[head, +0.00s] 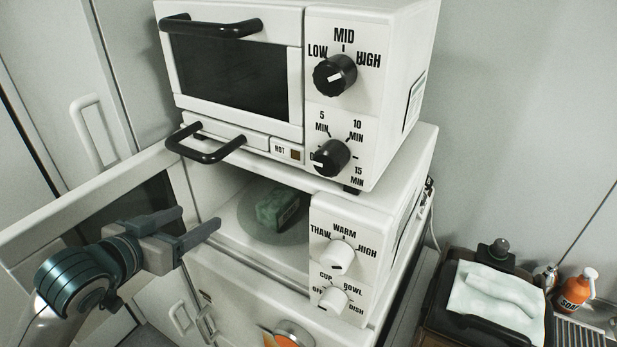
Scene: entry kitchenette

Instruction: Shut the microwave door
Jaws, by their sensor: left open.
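The microwave (375,240) is the white lower appliance, with two white knobs on its right panel. Its door (75,195) stands wide open, swung out to the left, with a dark window. A green block-like item (278,208) lies on the round turntable inside. My left gripper (202,219) is open and empty, with its fingers pointing right. It overlaps the door's inner side in the view; I cannot tell whether it touches. My right gripper is not in view.
A white toaster oven (285,140) with black handles and black knobs sits on top of the microwave. Cabinet doors with white handles (88,130) are behind at left. A black holder with a white cloth (497,295) and an orange soap bottle (575,290) are at right.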

